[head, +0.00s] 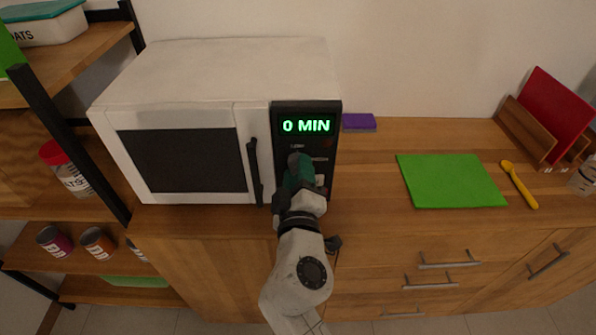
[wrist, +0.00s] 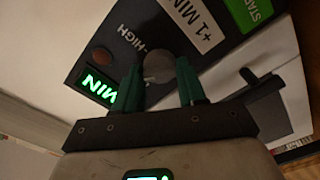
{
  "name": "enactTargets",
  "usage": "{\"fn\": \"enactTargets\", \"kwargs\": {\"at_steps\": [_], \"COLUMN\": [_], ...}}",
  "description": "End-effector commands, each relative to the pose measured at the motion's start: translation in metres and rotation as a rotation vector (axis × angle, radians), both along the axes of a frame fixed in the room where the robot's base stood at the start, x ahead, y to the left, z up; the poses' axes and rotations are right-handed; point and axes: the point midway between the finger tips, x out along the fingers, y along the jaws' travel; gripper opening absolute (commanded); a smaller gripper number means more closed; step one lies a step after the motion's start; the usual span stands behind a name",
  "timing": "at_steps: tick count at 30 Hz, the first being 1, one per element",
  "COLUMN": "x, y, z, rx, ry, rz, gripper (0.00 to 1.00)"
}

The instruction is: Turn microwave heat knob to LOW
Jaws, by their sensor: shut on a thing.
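The white microwave (head: 230,70) stands on the wooden counter, its door shut. Its black control panel (head: 330,150) has a green display (head: 306,126) reading "0 MIN". My gripper (head: 300,163) is at the panel below the display and hides the knob in the head view. In the wrist view, the grey heat knob (wrist: 158,66) sits between the two green fingers of my gripper (wrist: 162,72), which are shut on it. A "HIGH" label (wrist: 129,38) shows beside the knob. The knob's pointer and the LOW label cannot be made out.
The "+1 MIN" button (wrist: 192,22) and green "START" button (wrist: 249,10) are close to the fingers. The dark door handle (head: 255,170) is left of my arm. A purple sponge (head: 359,122) and green board (head: 450,180) lie to the right.

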Motion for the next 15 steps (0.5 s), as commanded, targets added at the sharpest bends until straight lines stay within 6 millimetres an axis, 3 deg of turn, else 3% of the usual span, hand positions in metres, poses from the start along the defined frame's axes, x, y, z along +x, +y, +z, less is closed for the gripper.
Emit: {"fn": "enactTargets", "kwargs": {"at_steps": [15], "x": [-0.0003], "y": [0.0005], "z": [0.0001], "rx": [-0.436], "ry": [0.002], "rz": [0.001], "gripper": [0.1]}}
